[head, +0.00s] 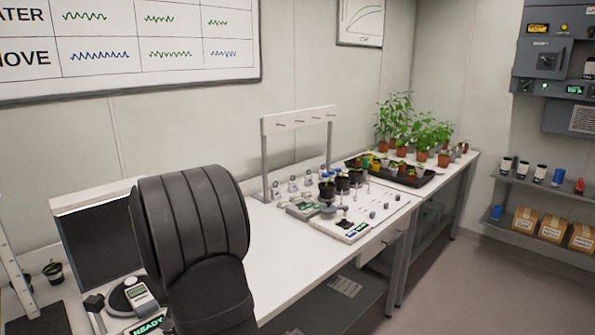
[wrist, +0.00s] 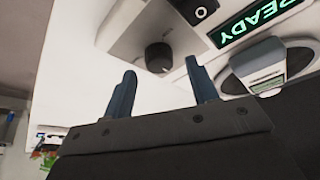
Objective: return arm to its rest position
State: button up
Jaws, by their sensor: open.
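My gripper (wrist: 160,90) shows in the wrist view, with its two dark blue fingers apart and nothing between them. Beyond the fingertips is a pale device with a dark round knob (wrist: 158,57) and a green READY display (wrist: 258,22). In the head view my dark ribbed arm fills the lower left in front of the bench; my gripper cannot be made out there. The READY display also shows in the head view (head: 148,326), at the bottom edge beside my arm.
A white bench (head: 275,245) runs to the back, with a white rack frame (head: 298,120), small pots and a black tray of plants (head: 420,179). A dark panel (head: 98,243) stands left of my arm. Shelves with boxes (head: 552,225) are at right. The floor between is clear.

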jog(key=shift+x, duration=1.05)
jog(key=shift+d+r+n, duration=0.1)
jog(key=shift+n, duration=0.3)
jog(key=shift+n+y, duration=0.8)
jog(key=shift+n, duration=0.6)
jog(key=shift+w+d+n+g+y, duration=0.1)
jog(key=shift+n+g+y, duration=0.5)
jog(key=shift+n, duration=1.4)
jog(key=shift+w+n+g, duration=0.1)
jog(key=shift+n+g, duration=0.6)
jog(key=shift+n, duration=1)
jog(key=shift+n+g+y, duration=0.3)
jog(key=shift+n+g, duration=0.5)
jog(key=shift+n, duration=1.4)
